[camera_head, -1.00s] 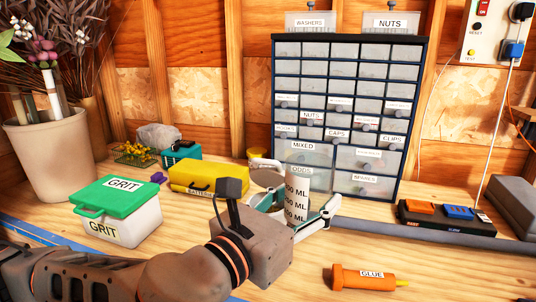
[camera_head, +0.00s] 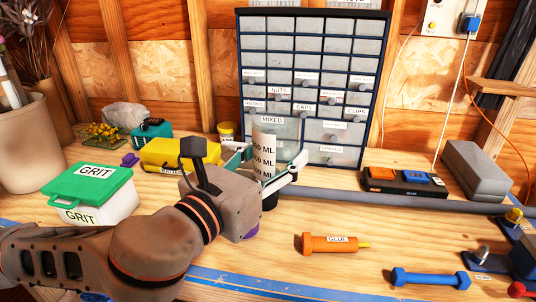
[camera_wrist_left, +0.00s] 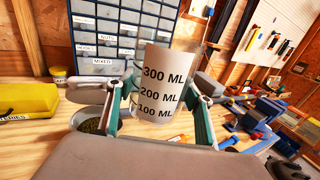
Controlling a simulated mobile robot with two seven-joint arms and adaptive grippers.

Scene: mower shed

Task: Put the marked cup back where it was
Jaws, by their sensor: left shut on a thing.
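The marked cup (camera_head: 263,150) is a tall, pale cup with dark ML markings. My left gripper (camera_head: 274,168) is shut on it, with one teal-and-grey finger on each side. In the head view the cup is in front of the drawer cabinet's lower left part, its lower end partly hidden by my gripper. In the left wrist view the cup (camera_wrist_left: 160,85) shows 300, 200 and 100 ML and leans slightly. Whether its base touches the bench cannot be told. My right gripper is not in view.
The drawer cabinet (camera_head: 312,80) stands behind. A yellow case (camera_head: 180,153) and green-lidded grit box (camera_head: 95,190) are left. An orange glue tube (camera_head: 330,243) and blue dumbbell-shaped thing (camera_head: 430,278) lie in front right. A round tin (camera_wrist_left: 90,121) sits beside the cup's left in the wrist view.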

